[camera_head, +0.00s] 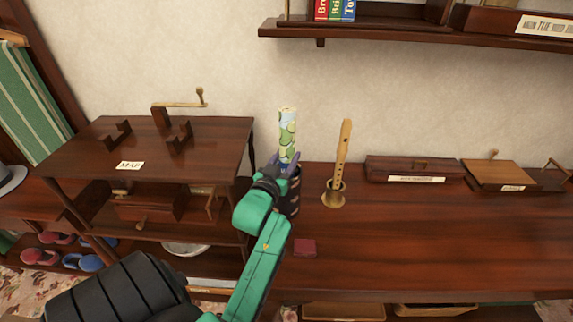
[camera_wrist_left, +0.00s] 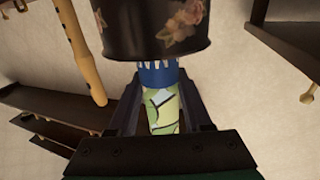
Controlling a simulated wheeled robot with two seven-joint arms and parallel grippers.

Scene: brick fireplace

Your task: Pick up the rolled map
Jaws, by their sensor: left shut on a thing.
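The rolled map (camera_head: 287,128) is a pale, green-patterned roll standing upright above a dark holder (camera_head: 293,192). My left gripper (camera_head: 284,165) is shut on the map's lower part, just above the holder. In the left wrist view the map (camera_wrist_left: 163,115) shows between the fingers, with its blue end at the rim of the flower-painted holder (camera_wrist_left: 160,30). I cannot tell how much of the map is inside the holder. My right gripper is not in view.
A recorder (camera_head: 343,150) stands in a brass holder (camera_head: 334,194) to the right. A raised shelf with a "MAP" label (camera_head: 130,165) and cradle supports (camera_head: 178,138) is at left. A wall shelf (camera_head: 370,30) hangs above.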

